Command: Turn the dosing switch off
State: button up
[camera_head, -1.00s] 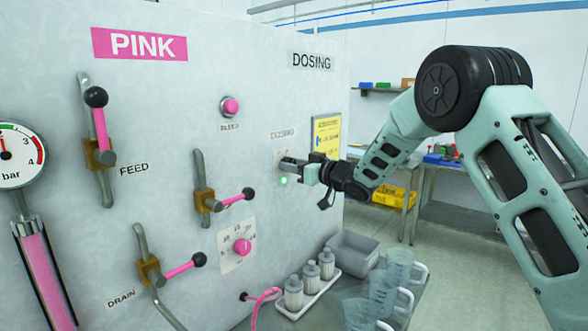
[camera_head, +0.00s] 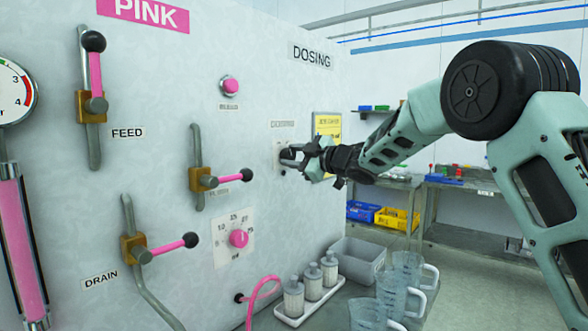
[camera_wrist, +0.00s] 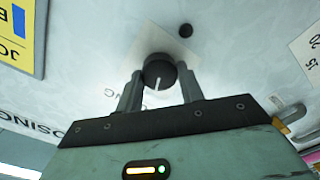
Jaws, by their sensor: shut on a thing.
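The dosing switch is a round black knob (camera_wrist: 159,70) with a white pointer line, on a pale plate on the panel. In the wrist view the line points down the picture, toward my palm. My gripper (camera_wrist: 160,76) has one finger on each side of the knob and is shut on it. In the head view my gripper (camera_head: 299,157) is at the panel below the small DOSING label (camera_head: 282,124), and it covers much of the switch (camera_head: 287,154). A small round lamp (camera_wrist: 186,30) beside the knob looks dark.
To the left are lever valves with pink handles (camera_head: 234,178) and a pink dial (camera_head: 239,239). Below stand white bottles (camera_head: 293,296) on a tray, a grey bin (camera_head: 358,260) and clear jugs (camera_head: 407,270). A yellow sign (camera_head: 327,130) hangs right of the switch.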

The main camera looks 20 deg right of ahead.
jog(key=shift+f+n+b, duration=0.15)
jog(key=shift+n+b, duration=0.6)
jog(key=shift+n, duration=0.15)
jog(key=o, duration=1)
jog(key=shift+s+d, duration=0.1)
jog(key=b+v, duration=0.4)
jog(key=v, duration=1.3)
